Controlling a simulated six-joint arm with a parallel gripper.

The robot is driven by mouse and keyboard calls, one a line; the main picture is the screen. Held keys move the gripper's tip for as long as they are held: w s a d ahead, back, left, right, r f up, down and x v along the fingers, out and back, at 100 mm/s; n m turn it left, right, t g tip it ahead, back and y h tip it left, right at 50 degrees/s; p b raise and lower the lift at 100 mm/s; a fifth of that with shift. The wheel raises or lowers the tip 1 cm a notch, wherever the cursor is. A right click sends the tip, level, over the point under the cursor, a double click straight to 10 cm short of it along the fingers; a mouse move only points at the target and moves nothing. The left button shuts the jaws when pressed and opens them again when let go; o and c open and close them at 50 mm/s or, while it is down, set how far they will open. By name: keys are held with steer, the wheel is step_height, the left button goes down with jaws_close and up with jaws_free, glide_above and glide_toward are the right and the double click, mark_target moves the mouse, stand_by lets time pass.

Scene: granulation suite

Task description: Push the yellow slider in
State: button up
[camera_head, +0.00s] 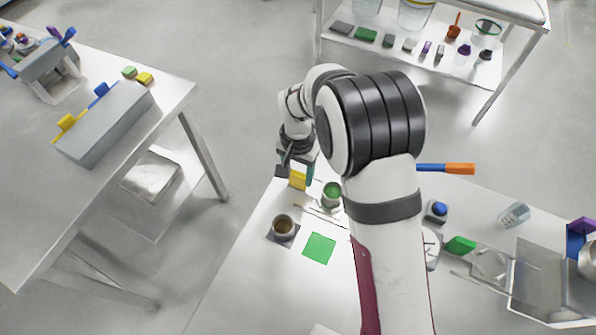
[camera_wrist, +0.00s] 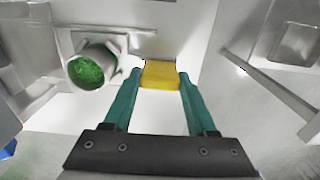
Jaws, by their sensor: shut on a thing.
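My gripper (camera_head: 299,172) is over the far-left end of the right table, well away from the box. In the wrist view, its teal fingers (camera_wrist: 160,78) are shut on a yellow block (camera_wrist: 160,72), which also shows in the head view (camera_head: 297,181). Whether the block touches the table is unclear.
A cup of green material (camera_head: 332,194) stands right of the gripper. A brown-filled cup (camera_head: 284,227) and a green square (camera_head: 319,248) are nearer. A floor gap separates the tables. Small green and yellow blocks (camera_head: 138,75) lie beyond the grey box. A shelf (camera_head: 420,50) stands behind.

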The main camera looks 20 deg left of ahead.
jaws_close()
steer(key=d, duration=1.2)
steer(key=shift+d, duration=0.3)
steer(key=o, duration=1.3)
jaws_free()
step_height(320, 180, up, 16)
steer(key=shift+f, duration=0.1)
